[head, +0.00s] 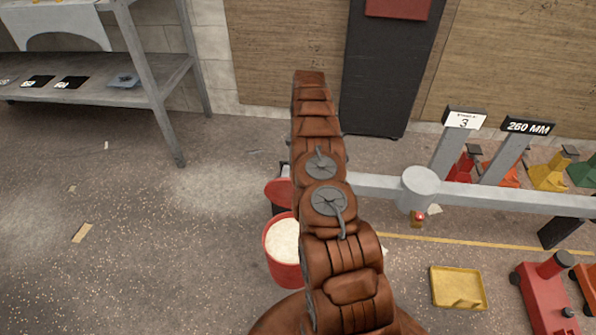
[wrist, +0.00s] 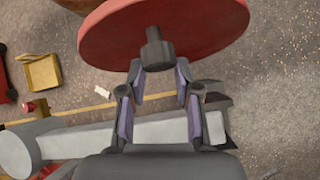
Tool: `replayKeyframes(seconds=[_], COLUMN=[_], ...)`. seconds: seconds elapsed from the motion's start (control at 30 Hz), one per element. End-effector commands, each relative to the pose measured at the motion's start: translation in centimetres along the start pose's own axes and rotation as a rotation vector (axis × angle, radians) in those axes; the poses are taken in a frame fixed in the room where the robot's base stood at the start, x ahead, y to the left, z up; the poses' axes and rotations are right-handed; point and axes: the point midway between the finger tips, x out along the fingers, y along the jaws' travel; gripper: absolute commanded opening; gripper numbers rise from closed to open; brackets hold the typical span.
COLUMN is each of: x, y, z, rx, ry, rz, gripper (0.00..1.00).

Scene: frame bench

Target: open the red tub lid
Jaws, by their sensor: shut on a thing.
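The red tub (head: 284,262) stands on the floor, partly hidden by my arm in the head view. Its top is uncovered and pale, whitish contents show inside. The red lid (head: 278,188) shows just left of my arm, apart from the tub and farther back. In the wrist view the round lid (wrist: 205,30) fills the top, with a dark knob (wrist: 156,50) facing me. My gripper (wrist: 160,77) is shut on this knob, with a fingertip on each side.
A grey beam (head: 500,197) with a post runs across the right, behind the tub. A yellow tray (head: 458,287) and red equipment (head: 545,298) are on the floor at right. A grey shelf (head: 160,85) stands at the back left. The left floor is mostly clear.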

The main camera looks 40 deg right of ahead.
Motion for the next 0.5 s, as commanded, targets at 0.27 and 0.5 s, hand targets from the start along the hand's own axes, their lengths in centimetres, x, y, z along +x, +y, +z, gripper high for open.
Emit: replayKeyframes(seconds=[0.27,0.5], x=[0.06,-0.05], y=[-0.8,-0.36], z=[0.35,0.15], rx=[-0.013,-0.006], ry=[-0.002,-0.002], rz=[-0.005,-0.008], gripper=[0.4,0.57])
